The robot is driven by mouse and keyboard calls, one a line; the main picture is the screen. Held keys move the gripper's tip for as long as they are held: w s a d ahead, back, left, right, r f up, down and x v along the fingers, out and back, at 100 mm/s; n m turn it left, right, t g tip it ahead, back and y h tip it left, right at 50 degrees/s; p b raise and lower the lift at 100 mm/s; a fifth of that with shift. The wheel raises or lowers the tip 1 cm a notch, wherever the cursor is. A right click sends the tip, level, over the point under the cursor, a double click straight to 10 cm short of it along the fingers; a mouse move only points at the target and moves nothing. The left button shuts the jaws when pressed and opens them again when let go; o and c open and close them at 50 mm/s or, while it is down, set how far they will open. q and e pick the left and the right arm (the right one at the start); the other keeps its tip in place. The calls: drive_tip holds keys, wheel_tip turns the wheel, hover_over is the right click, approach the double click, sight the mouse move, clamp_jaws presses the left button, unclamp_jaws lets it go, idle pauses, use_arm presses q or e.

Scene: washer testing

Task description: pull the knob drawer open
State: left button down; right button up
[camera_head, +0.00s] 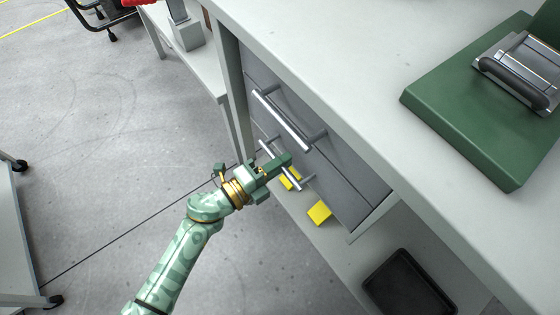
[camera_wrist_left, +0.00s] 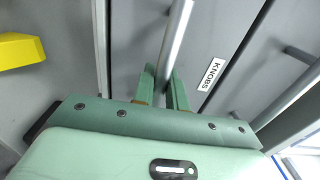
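The knob drawer (camera_wrist_left: 232,50) is the lower drawer under the bench, with a white "KNOBS" label (camera_wrist_left: 211,74) on its grey front in the left wrist view. Its metal bar handle (camera_wrist_left: 176,38) runs between the fingers of my left gripper (camera_wrist_left: 163,88). The fingers sit close on both sides of the bar and appear shut on it. In the head view my left gripper (camera_head: 280,166) is at the lower handle (camera_head: 294,183), hiding part of it. The drawer front looks closed or nearly so. My right gripper is not in view.
The upper drawer's handle (camera_head: 283,119) is just above. Yellow objects (camera_head: 319,212) and a black tray (camera_head: 408,284) are below the drawers. The bench top (camera_head: 350,60) overhangs, with a green base (camera_head: 470,130) on it. The floor (camera_head: 110,150) left of the drawers is mostly free.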

use_arm(q)
drive_tip(key=shift+a, duration=0.1)
